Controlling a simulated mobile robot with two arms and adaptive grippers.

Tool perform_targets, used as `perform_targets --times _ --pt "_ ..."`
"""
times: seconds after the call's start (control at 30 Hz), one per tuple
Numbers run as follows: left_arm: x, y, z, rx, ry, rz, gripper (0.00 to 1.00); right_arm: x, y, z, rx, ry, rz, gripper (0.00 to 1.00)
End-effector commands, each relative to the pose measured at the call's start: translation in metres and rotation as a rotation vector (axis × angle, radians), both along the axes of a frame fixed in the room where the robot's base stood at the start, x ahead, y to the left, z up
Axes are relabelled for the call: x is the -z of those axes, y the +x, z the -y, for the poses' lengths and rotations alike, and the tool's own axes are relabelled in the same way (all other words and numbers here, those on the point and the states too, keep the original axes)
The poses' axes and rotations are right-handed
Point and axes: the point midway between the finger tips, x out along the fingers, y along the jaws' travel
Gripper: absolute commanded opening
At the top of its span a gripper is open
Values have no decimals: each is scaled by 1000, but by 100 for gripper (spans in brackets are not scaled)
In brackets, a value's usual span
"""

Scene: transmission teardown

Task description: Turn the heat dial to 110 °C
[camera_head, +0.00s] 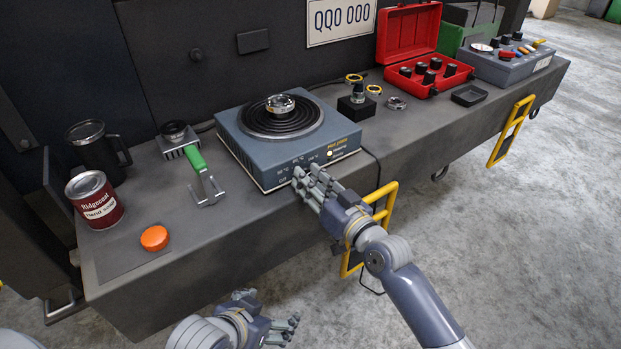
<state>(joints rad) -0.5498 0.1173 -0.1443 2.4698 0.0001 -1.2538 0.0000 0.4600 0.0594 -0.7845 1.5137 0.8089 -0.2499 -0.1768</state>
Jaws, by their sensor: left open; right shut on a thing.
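The hot plate (250,165) is a blue-grey box on the bench with black coil rings on top. A shiny metal ring part (280,104) rests on the coils. Temperature marks and a "Hot plate" label show on its front face. My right gripper (303,180) is at the middle of that front face, with its fingers shut on the heat dial. The fingers hide the dial, so its setting cannot be read. My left gripper (288,326) is open and empty, low in front of the bench, away from the hot plate.
To the right are metal rings, an open red case (405,78) and a control box (500,68). Yellow handles (510,130) stick out from the bench front.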

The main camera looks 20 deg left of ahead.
Motion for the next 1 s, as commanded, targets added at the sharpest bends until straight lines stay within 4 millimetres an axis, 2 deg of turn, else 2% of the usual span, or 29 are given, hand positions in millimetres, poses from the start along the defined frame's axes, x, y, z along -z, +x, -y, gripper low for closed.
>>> perform_targets --times 0.23,0.27,0.3,0.33,0.77,1.0 --pt "0 0 0 -1 1 0 79 1 0 0 0 -1 -2 3" --pt "0 0 0 0 0 1 79 1 0 0 0 -2 -1 33" --pt "0 0 0 0 0 1 79 1 0 0 0 -2 -1 42" --pt "0 0 0 0 0 1 79 1 0 0 0 -2 -1 46" --pt "0 1 0 -1 0 2 79 1 -3 4 0 -1 1 46" --pt "0 1 0 -1 0 2 79 2 -24 32 1 -3 0 46"
